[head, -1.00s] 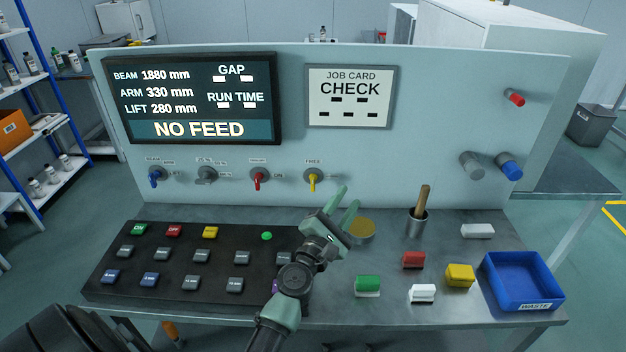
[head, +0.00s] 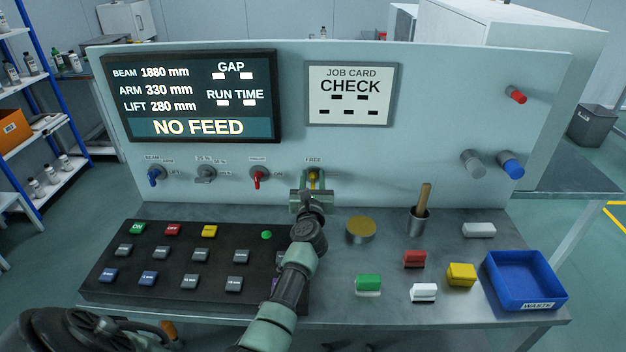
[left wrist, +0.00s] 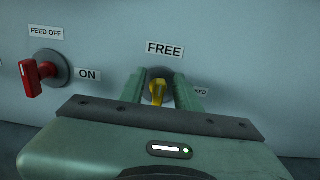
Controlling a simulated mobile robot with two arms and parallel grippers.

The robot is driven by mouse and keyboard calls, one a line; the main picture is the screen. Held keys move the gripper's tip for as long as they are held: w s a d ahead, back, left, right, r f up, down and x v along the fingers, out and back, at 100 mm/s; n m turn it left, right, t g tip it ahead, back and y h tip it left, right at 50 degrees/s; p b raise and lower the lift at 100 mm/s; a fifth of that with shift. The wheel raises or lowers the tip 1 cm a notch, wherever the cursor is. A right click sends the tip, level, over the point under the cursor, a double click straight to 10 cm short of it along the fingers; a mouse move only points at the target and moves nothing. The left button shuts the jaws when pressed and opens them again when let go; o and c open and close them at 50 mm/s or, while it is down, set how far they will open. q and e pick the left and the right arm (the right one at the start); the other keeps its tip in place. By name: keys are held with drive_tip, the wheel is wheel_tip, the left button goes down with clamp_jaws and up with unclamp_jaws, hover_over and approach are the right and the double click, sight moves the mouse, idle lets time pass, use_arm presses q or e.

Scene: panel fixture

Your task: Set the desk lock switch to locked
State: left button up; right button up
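The desk lock switch is a yellow lever knob (head: 313,175) on the upright panel, under a FREE label. In the left wrist view the yellow knob (left wrist: 157,91) sits below the FREE label (left wrist: 165,49), and a second label to its right is partly hidden by a finger. My left gripper (head: 312,190) is at the panel in front of the knob. In the left wrist view its fingers (left wrist: 160,88) stand on either side of the knob, with small gaps visible, so it is open around it. My right gripper is not in view.
A red switch (left wrist: 38,78) with FEED OFF and ON labels is left of the yellow one. A black button console (head: 190,262) lies below. A round brass-topped item (head: 361,229), a cup (head: 418,222), coloured blocks and a blue waste tray (head: 524,282) are on the right.

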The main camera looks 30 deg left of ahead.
use_arm(q)
drive_tip(key=shift+c, duration=0.3)
clamp_jaws()
